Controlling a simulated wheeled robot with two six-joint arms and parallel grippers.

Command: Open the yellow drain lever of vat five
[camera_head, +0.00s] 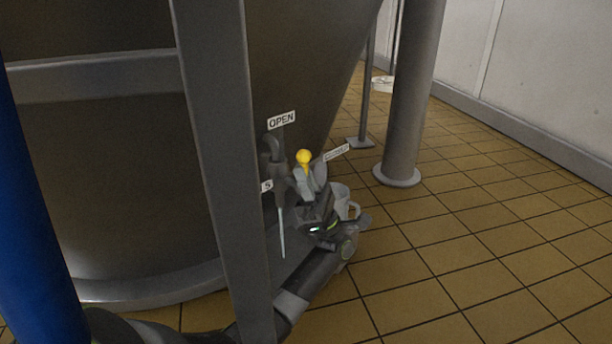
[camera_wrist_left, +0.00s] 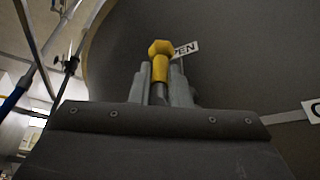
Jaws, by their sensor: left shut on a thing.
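The yellow drain lever (camera_head: 304,157) shows its round knob at the vat's outlet, between the OPEN label (camera_head: 281,120) and a second, unreadable label (camera_head: 336,152). A small tag reading 5 (camera_head: 267,186) sits beside the outlet pipe (camera_head: 272,150). My left gripper (camera_head: 309,180) is shut on the lever just below its knob. In the left wrist view the yellow lever (camera_wrist_left: 160,62) stands between the two fingers (camera_wrist_left: 162,88), with the OPEN label behind it. A thin pale streak (camera_head: 282,235) hangs below the outlet. My right gripper is out of view.
The large vat (camera_head: 130,180) and its grey upright leg (camera_head: 222,150) stand close to my left arm. A grey column (camera_head: 409,100) stands further right. The tiled floor on the right (camera_head: 500,230) is clear.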

